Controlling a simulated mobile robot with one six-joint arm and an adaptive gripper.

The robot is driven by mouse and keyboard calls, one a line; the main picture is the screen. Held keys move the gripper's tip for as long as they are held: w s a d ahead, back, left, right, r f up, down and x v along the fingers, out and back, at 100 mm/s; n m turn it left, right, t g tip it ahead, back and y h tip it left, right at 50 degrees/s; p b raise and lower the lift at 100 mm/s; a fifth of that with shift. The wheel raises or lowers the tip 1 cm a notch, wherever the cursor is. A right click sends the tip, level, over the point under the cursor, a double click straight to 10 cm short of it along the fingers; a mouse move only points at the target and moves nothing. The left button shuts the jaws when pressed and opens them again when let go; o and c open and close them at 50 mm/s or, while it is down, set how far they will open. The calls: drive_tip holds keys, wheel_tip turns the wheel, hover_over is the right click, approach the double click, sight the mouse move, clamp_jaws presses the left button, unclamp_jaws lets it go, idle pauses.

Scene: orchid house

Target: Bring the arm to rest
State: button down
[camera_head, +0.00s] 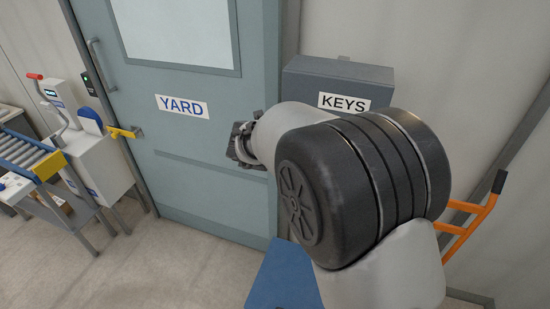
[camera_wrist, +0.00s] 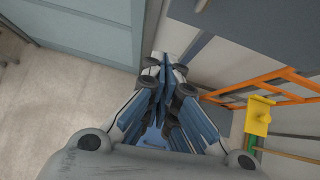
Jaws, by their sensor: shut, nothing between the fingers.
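My gripper (camera_wrist: 165,70) shows in the wrist view, with its fingers drawn together and nothing between them. In the head view my gripper (camera_head: 241,145) is partly hidden behind my own wrist, in front of the lower middle of the door. My arm is bent, and its large dark joint fills the right middle of the head view. The gripper appears apart from the door and the keys box.
A grey KEYS box (camera_head: 340,75) is close behind my arm. An orange hand truck (camera_head: 475,218) stands at right. A roller conveyor (camera_head: 25,152) stands at left. The floor before the door is clear.

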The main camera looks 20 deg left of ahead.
drive_tip(key=d+r+n+t+y+b, duration=0.2)
drive_tip(key=d+r+n+y+b, duration=0.25)
drive_tip(key=r+n, duration=0.55)
drive_tip(key=s+d+r+n+y+b, duration=0.1)
drive_tip(key=s+d+r+n+b, duration=0.15)
drive_tip(key=s+d+n, duration=0.4)
drive_tip(key=s+d+f+n+g+h+b, duration=0.2)
drive_tip(key=s+d+f+n, duration=0.3)
drive_tip(key=s, duration=0.5)
drive_tip(key=s+d+f+n+g+h+b, duration=0.2)
drive_tip(key=s+d+f+n, duration=0.4)
drive_tip(key=s+d, duration=0.4)
drive_tip(key=s+d+f+n+g+h+b, duration=0.2)
drive_tip(key=s+d+f+n+b, duration=0.1)
drive_tip(key=s+d+f+n, duration=0.3)
drive_tip(key=s+d+n, duration=0.1)
drive_tip(key=s+d, duration=0.1)
drive_tip(key=s, duration=0.1)
drive_tip(key=shift+s+f+n, duration=0.2)
drive_tip(key=shift+s+n, duration=0.15)
drive_tip(key=shift+s, duration=0.05)
